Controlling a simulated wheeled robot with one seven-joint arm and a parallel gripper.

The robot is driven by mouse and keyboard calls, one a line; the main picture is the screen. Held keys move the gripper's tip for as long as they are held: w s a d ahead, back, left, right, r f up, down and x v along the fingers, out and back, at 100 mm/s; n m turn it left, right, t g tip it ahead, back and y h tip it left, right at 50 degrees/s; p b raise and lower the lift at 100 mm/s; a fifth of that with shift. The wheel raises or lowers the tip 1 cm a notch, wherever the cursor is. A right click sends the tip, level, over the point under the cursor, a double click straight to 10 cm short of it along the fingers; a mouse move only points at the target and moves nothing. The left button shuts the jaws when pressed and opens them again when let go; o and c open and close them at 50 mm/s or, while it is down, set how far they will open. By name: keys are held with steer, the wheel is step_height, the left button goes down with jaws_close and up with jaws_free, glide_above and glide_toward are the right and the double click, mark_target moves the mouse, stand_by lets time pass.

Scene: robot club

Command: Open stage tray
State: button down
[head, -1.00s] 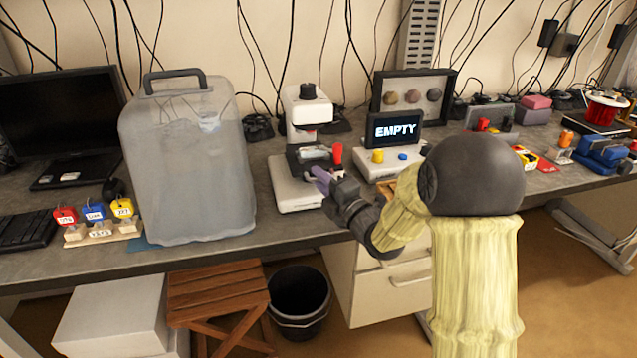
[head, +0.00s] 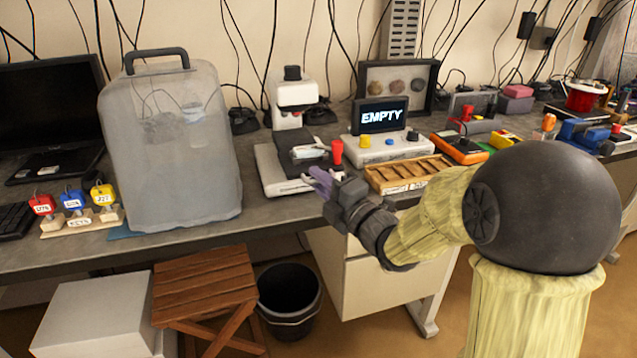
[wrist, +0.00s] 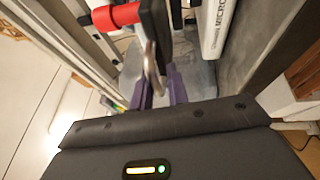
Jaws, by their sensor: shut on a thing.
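The white microscope (head: 291,100) stands on the bench. Its dark stage tray (head: 308,153) sits in front of the head, over the base, with a small glassy piece on top and a red knob (head: 337,152) at its right. My gripper (head: 318,180) is at the tray's front edge. In the wrist view, the purple fingers of my gripper (wrist: 157,80) are shut on a grey handle (wrist: 152,62) under a dark bar. The red knob (wrist: 113,17) shows beside it. The tray's inside is mostly hidden.
A tall translucent container (head: 170,150) stands to the left. A wooden compartment tray (head: 408,175) and a console reading EMPTY (head: 385,145) are to the right. A wooden stool (head: 208,290) and a black bin (head: 290,295) are below the bench.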

steer(key=c, duration=1.5)
jaws_free()
steer(key=shift+r, duration=0.5)
steer(key=shift+c, duration=0.2)
steer(key=shift+w+f, duration=0.1)
steer(key=shift+f, duration=0.15)
steer(key=shift+d, duration=0.1)
steer(key=b+v, duration=0.6)
steer(key=v, duration=1.1)
steer(key=shift+b, duration=0.35)
